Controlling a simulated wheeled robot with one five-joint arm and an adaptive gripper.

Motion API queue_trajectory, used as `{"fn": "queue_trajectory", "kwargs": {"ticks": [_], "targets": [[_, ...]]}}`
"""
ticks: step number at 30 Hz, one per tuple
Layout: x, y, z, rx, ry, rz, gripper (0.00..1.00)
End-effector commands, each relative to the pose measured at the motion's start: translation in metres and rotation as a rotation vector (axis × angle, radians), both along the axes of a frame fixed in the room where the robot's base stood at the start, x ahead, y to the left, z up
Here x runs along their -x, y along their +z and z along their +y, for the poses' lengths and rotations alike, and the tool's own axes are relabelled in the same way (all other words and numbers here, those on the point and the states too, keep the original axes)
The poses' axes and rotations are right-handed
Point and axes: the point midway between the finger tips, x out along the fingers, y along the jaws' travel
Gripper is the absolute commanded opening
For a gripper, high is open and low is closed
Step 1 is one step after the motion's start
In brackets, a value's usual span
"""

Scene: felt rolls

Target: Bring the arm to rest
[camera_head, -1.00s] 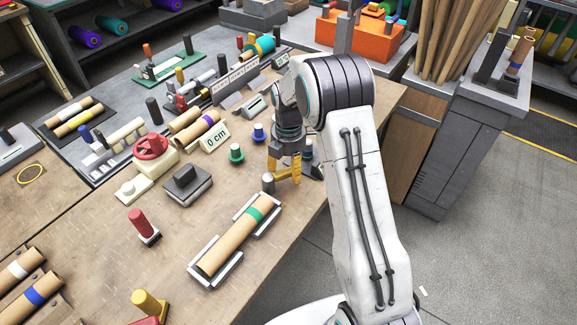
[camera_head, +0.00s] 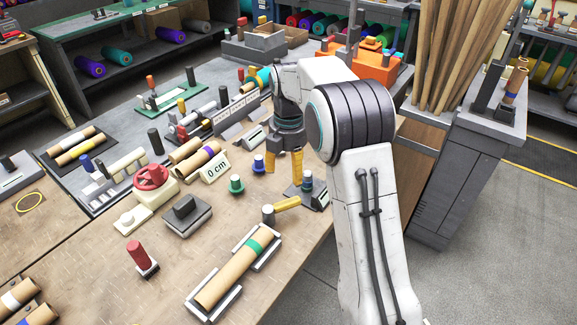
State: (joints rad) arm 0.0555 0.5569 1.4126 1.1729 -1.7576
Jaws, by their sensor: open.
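My gripper (camera_head: 284,167) hangs from my raised arm with its yellow fingers pointing down. The fingers are apart with nothing seen between them. It appears above the right part of the wooden table (camera_head: 190,240), behind a yellow bar (camera_head: 287,203) and a short grey peg (camera_head: 268,215). My white arm (camera_head: 365,220) is bent at the dark ringed elbow and hides part of the table's right edge. A brown roll with a green band (camera_head: 232,274) lies in a pale cradle, nearer than the gripper and clear of it.
Green (camera_head: 236,185) and blue (camera_head: 258,163) pegs stand left of the gripper. A dark-topped fixture (camera_head: 308,190) is close on its right. Brown poles (camera_head: 460,50) stand behind right. Open floor (camera_head: 480,240) lies right.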

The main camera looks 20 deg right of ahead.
Motion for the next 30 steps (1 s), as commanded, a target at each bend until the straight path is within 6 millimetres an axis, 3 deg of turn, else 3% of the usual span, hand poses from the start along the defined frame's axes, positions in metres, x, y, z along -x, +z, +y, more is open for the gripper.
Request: {"fn": "queue_trajectory", "kwargs": {"ticks": [21, 26, 30], "targets": [[0.0001, 0.0047, 0.0000, 0.000, -0.024, 0.000, 0.64], [-0.0011, 0.0046, -0.0001, 0.000, -0.180, -0.005, 0.64], [-0.0077, 0.0047, -0.0004, -0.005, -0.441, -0.034, 0.64]]}}
